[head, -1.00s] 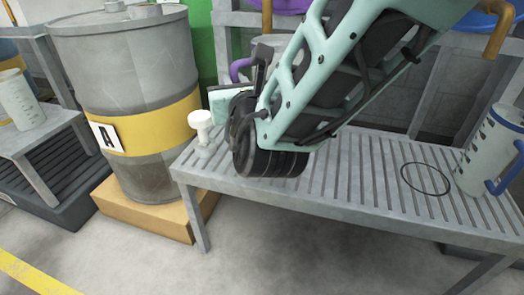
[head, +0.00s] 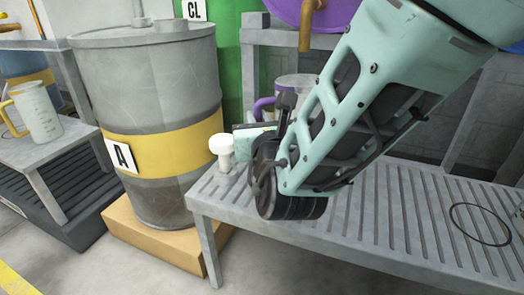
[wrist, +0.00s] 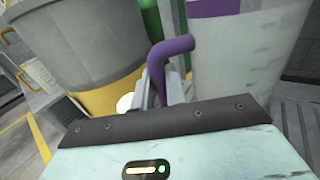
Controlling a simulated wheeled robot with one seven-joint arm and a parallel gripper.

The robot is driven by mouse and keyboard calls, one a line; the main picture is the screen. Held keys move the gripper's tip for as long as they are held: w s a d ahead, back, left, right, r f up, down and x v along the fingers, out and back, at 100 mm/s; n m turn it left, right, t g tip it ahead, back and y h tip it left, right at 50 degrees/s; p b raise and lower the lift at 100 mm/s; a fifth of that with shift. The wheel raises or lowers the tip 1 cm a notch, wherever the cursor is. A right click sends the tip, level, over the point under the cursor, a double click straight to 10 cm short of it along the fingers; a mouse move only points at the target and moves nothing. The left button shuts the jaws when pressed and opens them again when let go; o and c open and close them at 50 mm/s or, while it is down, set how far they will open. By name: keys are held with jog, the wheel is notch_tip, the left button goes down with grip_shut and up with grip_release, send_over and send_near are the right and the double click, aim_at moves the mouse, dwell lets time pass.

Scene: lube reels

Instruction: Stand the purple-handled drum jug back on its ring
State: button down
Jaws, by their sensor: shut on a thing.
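The jug (wrist: 235,60) is pale and translucent with a purple band and a purple handle (wrist: 168,52). It fills the upper right of the wrist view, close and roughly upright. My gripper (wrist: 158,92) is shut on the purple handle; its fingers are mostly hidden behind its dark front edge. In the head view my arm covers most of the jug; its upper part (head: 293,82) and some purple handle (head: 262,107) show. I cannot tell whether its base touches the bench. A thin dark ring (head: 480,224) lies empty on the slatted bench (head: 395,215), right of my arm.
A white knob-topped object (head: 222,152) stands at the bench's left end. A grey drum (head: 145,85) marked A is left of it. A yellow-handled jug (head: 38,115) stands on a left table. A purple reel (head: 290,12) hangs above. The bench right of my arm is clear around the ring.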

notch_tip(320, 180, down, 5)
jog(key=b, duration=0.2)
jog(key=shift+b, duration=0.35)
jog(key=shift+r, duration=0.15)
jog(key=c, duration=1.8)
grip_release()
jog(key=shift+f, duration=0.25)
jog(key=shift+c, duration=0.2)
jog(key=o, duration=0.4)
